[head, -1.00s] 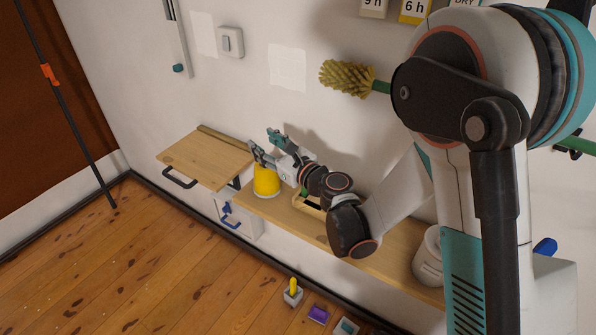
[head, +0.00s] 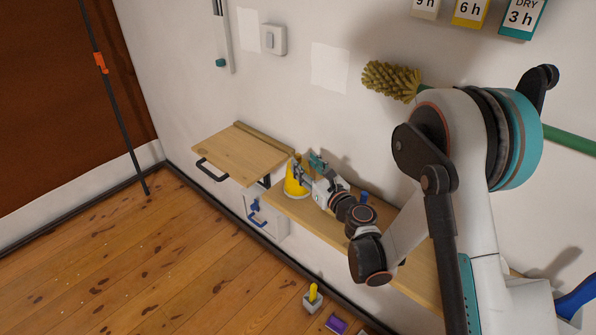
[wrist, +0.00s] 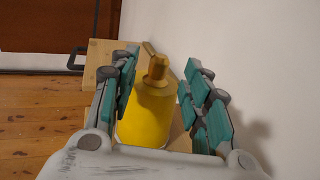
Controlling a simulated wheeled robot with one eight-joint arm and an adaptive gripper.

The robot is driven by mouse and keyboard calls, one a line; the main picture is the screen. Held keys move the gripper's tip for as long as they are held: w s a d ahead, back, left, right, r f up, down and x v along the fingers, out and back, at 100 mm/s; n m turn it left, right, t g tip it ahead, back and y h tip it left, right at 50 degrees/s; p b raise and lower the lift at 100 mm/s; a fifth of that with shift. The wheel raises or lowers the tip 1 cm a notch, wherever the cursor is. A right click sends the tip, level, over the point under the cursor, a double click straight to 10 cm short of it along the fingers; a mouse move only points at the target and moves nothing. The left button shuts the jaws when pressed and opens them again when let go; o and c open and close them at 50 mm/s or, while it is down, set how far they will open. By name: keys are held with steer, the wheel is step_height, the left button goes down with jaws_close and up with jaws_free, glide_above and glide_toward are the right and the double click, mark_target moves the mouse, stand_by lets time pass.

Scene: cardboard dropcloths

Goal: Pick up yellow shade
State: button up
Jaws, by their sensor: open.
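The yellow shade (head: 295,179) stands upright at the left end of the wooden wall shelf. In the wrist view the yellow shade (wrist: 148,118) is a yellow cone with a brass-coloured cap on top. My gripper (head: 305,168) is beside it at the shelf's left end and partly covers it in the head view. In the wrist view my gripper (wrist: 158,85) is open, with one teal-padded finger on each side of the shade. A gap shows between the shade and the right finger; the left finger is close to it. The shade's base is partly hidden by my gripper body.
The wooden shelf (head: 407,275) runs along the wall. A wooden flap with a dark handle (head: 240,152) stands left of the shade. Small blocks (head: 313,297) lie on the floor; open floor is at left.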

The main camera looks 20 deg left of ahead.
mark_target(300, 159)
steer(key=b+x, duration=0.1)
steer(key=x, duration=0.3)
steer(key=shift+w+a+f, duration=0.1)
steer(key=shift+a, duration=0.05)
steer(key=shift+w+a+b, duration=0.3)
steer(key=shift+w+a, duration=0.1)
steer(key=shift+c, duration=0.5)
jaws_close()
